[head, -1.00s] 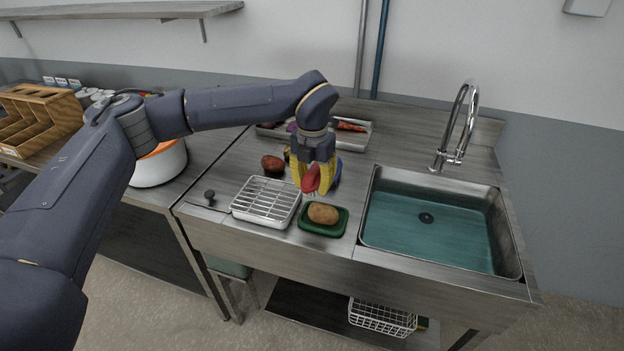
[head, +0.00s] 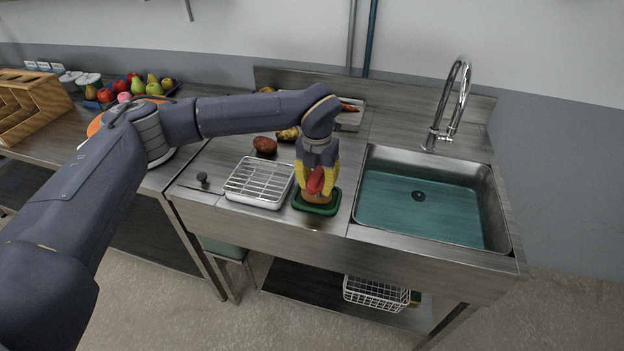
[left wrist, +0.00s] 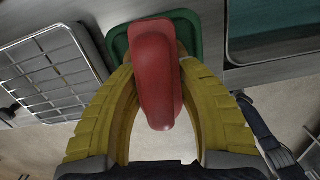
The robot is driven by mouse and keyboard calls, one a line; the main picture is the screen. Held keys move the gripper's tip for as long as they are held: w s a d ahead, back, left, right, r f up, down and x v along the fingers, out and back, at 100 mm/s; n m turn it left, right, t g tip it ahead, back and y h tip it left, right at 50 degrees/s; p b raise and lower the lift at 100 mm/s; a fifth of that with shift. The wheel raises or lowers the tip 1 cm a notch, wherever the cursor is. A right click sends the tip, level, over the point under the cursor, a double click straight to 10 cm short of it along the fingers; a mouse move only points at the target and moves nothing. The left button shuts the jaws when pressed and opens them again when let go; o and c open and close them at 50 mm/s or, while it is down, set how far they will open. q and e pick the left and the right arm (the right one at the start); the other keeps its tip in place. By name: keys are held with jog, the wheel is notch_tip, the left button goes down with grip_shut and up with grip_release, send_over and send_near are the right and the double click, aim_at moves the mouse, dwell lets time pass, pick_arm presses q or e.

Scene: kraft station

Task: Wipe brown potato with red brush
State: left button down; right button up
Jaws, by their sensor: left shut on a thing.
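My left gripper (head: 317,182) has yellow fingers and is shut on the red brush (head: 316,181). The brush fills the middle of the left wrist view (left wrist: 156,72), between the two fingers. The brown potato (head: 314,197) lies on the green tray (head: 330,208), directly under the brush and partly hidden by it. I cannot tell whether the brush touches the potato. My right gripper is not in view.
A wire rack on a white tray (head: 259,182) stands left of the green tray. The sink (head: 430,200) with its tap (head: 447,105) is on the right. A reddish potato (head: 265,146) and a yellowish one (head: 288,134) lie behind. A wire basket (head: 376,293) is below.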

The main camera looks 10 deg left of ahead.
pick_arm(q)
jog(key=shift+s+d+f, duration=0.1)
jog(key=shift+d+f, duration=0.05)
jog(key=shift+d, duration=0.45)
jog(key=shift+d+f, duration=0.1)
jog(key=shift+d, duration=0.45)
jog(key=a, duration=0.2)
jog(key=shift+a+r, duration=0.15)
jog(key=shift+a, duration=0.15)
jog(key=shift+w+a, duration=0.15)
jog(key=shift+a, duration=0.6)
jog(key=shift+w+a, duration=0.1)
jog(key=shift+a, duration=0.65)
jog(key=d, duration=0.5)
jog(key=shift+s+d, duration=0.3)
jog(key=shift+d, duration=0.05)
jog(key=a, duration=0.2)
jog(key=shift+w+a, duration=0.15)
jog(key=shift+a, duration=0.15)
jog(key=shift+w+a, duration=0.15)
jog(key=shift+a, duration=1.35)
jog(key=d, duration=0.5)
jog(key=shift+s+d, duration=0.3)
jog(key=shift+w+a, duration=0.15)
jog(key=shift+a, duration=1.25)
jog(key=shift+w+a, duration=0.15)
jog(key=shift+a, duration=1.2)
notch_tip(320, 180, up, 8)
jog(key=shift+r, duration=0.15)
